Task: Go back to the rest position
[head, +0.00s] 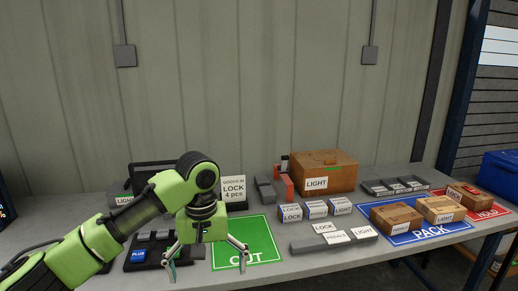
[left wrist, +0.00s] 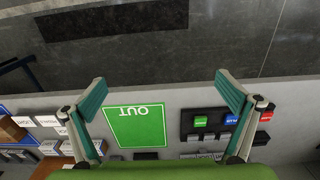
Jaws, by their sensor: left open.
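My left gripper (head: 208,264) hangs fingers-down over the front part of the bench, its two fingers spread wide with nothing between them. It stands at the left edge of the green OUT mat (head: 262,244) and just right of a dark tray with a blue PLUS button (head: 138,255). In the left wrist view the open fingers (left wrist: 160,95) frame the bare green mat (left wrist: 128,124). My left arm comes in from the lower left and hides part of the bench. My right gripper is not in view.
Labelled boxes (head: 316,209) and a large LIGHT carton (head: 343,170) stand mid-bench. A LOCK sign (head: 233,188) stands behind the OUT mat. Cartons (head: 396,216) sit on the blue PACK mat (head: 425,236); a red HOLD mat (head: 489,212) lies at right. The wall closes the back.

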